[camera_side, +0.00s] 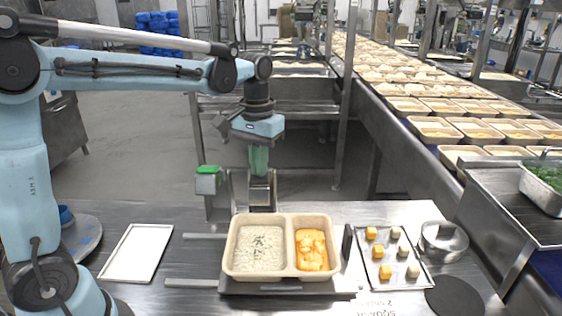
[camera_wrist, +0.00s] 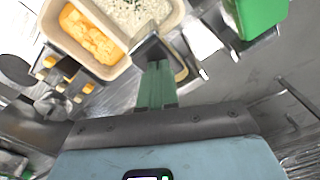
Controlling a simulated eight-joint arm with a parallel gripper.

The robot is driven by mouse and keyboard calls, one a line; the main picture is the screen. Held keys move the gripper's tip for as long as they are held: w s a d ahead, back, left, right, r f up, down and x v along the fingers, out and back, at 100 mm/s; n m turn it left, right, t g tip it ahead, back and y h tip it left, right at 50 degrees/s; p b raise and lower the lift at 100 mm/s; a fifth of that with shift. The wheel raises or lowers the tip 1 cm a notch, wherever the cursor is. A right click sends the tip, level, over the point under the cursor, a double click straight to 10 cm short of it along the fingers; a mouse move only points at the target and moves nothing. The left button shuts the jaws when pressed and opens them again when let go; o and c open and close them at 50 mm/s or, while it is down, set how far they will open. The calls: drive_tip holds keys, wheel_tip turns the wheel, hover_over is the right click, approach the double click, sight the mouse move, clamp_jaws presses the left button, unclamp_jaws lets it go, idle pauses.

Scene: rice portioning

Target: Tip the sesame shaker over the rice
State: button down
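The tan two-part tray (camera_side: 278,272) holds white rice (camera_side: 259,250) on the left and orange food (camera_side: 311,250) on the right. Dark flecks lie on the middle of the rice. My gripper (camera_side: 259,174) is behind the tray, pointing down, its green fingers above a grey metal piece (camera_side: 262,192). In the wrist view the fingers (camera_wrist: 155,72) look close together, with metal at their tips; I cannot tell whether they grip it. A green-topped container (camera_side: 208,181), possibly the shaker, stands in a metal holder to the left; its green top also shows in the wrist view (camera_wrist: 262,15).
A white board (camera_side: 137,252) lies left of the tray. A dark tray (camera_side: 376,277) with several orange and pale cubes is on the right, near a round metal vessel (camera_side: 443,240) and a black disc (camera_side: 456,302). A conveyor with many filled trays (camera_side: 437,129) runs behind.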

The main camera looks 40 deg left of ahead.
drive_tip(key=shift+s+d+f, duration=0.2)
drive_tip(key=shift+f, duration=0.5)
drive_tip(key=shift+s+d+f, duration=0.15)
drive_tip(key=shift+f, duration=0.55)
drive_tip(key=shift+w+a+r, duration=0.2)
drive_tip(key=shift+r, duration=0.75)
drive_tip(key=shift+w+a+r, duration=0.15)
drive_tip(key=shift+a+r, duration=0.05)
drive_tip(key=shift+r, duration=0.8)
drive_tip(key=shift+w+a+r, duration=0.2)
drive_tip(key=shift+r, duration=0.75)
wheel_tip(320, 180, up, 6)
drive_tip(key=shift+f, duration=3)
